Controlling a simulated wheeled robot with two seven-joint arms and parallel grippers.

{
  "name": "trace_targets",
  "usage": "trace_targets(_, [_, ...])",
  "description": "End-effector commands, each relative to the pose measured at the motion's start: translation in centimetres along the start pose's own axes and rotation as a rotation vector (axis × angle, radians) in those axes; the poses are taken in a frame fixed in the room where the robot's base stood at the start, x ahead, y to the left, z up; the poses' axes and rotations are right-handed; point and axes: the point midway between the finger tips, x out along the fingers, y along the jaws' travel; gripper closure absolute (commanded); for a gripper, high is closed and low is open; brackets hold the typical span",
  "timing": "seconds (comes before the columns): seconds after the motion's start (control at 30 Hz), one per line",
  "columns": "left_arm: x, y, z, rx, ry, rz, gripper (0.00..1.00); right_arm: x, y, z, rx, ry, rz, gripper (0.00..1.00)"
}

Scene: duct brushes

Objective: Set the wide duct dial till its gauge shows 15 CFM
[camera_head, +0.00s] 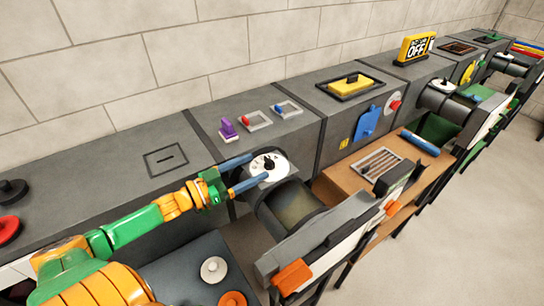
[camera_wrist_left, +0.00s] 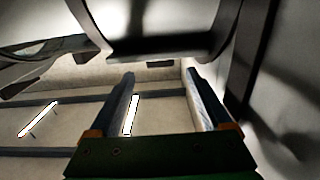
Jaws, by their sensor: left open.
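A white round dial (camera_head: 272,172) with dark markings and a small dark knob sits at the top of the wide dark duct (camera_head: 298,208), at the front edge of the grey cabinets. Its gauge reading is too small to make out. My left gripper (camera_head: 257,166) is open, its two blue fingers reaching to the dial from the left, one at its far side and one across its near side. I cannot tell whether they touch it. In the left wrist view the open fingers (camera_wrist_left: 162,88) stand apart below a dark curved edge, with nothing clearly between them. My right gripper is not in view.
The cabinet top behind holds a purple piece (camera_head: 228,129) and red and blue handled frames. A yellow block (camera_head: 351,84) lies further right. An orange-tipped grey housing (camera_head: 335,245) stands at the front. A white knob (camera_head: 214,269) sits lower left. The floor at right is clear.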

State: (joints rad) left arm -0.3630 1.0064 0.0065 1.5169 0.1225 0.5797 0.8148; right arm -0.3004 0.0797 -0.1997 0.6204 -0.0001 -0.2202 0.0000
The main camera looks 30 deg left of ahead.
Motion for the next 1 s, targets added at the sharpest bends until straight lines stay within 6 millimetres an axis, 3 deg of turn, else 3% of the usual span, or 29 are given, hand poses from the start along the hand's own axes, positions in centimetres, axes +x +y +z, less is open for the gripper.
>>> trace_targets(0.2, [3.3,0.0,-0.1,0.0,0.005,0.0,0.18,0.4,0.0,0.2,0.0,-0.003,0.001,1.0])
trace_targets(0.4, [5.2,0.0,-0.1,-0.001,0.002,0.0,0.18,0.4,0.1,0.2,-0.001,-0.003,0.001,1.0])
trace_targets(0.77, [5.7,0.0,0.0,0.0,0.0,0.0,0.18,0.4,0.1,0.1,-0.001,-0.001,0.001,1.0])
trace_targets(1.0, [5.7,0.0,0.0,0.0,0.0,0.0,0.8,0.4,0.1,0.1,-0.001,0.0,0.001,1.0])
